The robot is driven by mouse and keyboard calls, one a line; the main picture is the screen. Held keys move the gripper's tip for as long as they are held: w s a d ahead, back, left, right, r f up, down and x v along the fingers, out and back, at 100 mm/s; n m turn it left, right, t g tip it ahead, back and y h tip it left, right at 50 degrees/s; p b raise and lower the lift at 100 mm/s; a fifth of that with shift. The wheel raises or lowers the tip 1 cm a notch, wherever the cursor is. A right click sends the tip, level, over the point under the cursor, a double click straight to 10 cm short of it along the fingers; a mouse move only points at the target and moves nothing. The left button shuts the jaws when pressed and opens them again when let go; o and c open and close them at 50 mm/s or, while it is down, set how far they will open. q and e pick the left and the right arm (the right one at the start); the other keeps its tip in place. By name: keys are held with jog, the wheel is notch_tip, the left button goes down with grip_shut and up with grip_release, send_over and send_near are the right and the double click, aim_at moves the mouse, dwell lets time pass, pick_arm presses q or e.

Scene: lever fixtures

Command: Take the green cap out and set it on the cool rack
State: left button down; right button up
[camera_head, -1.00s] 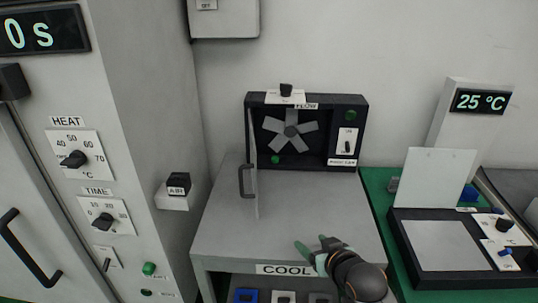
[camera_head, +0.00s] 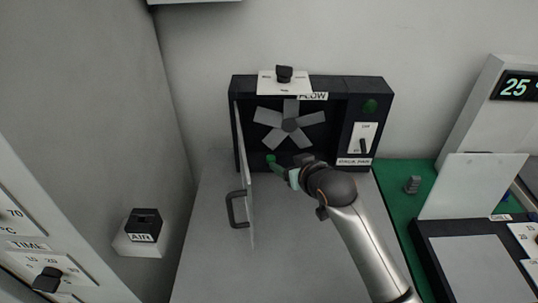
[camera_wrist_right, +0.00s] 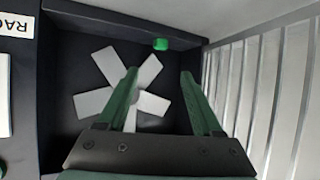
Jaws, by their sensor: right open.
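The small green cap (camera_head: 270,159) is inside the dark fan box (camera_head: 235,100), low and left of the fan. In the right wrist view, the cap (camera_wrist_right: 160,44) lies just beyond and between my fingertips, with a gap. My right gripper (camera_head: 280,170) reaches into the box's open front, with its green fingers close to the cap. The fingers (camera_wrist_right: 159,72) are apart and hold nothing. The space between cap and fingers is hard to judge from the head view. The cool rack is not in view now. My left gripper is not in view.
The box's thin door (camera_head: 244,185) with its dark handle (camera_head: 236,209) stands open left of my right arm. A knob (camera_head: 284,74) sits on top. An AIR switch (camera_head: 144,225) is on the left. A green mat (camera_head: 400,195) and dark station (camera_head: 430,250) are right.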

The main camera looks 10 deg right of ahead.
send_near(271, 157)
jog(key=x, duration=0.3)
jog(key=shift+r, duration=0.25)
jog(key=shift+f+b+x, duration=0.2)
jog(key=shift+b+x, duration=0.3)
jog(key=shift+x, duration=2.15)
jog(key=shift+s, duration=0.1)
jog(key=shift+c, duration=0.2)
grip_shut()
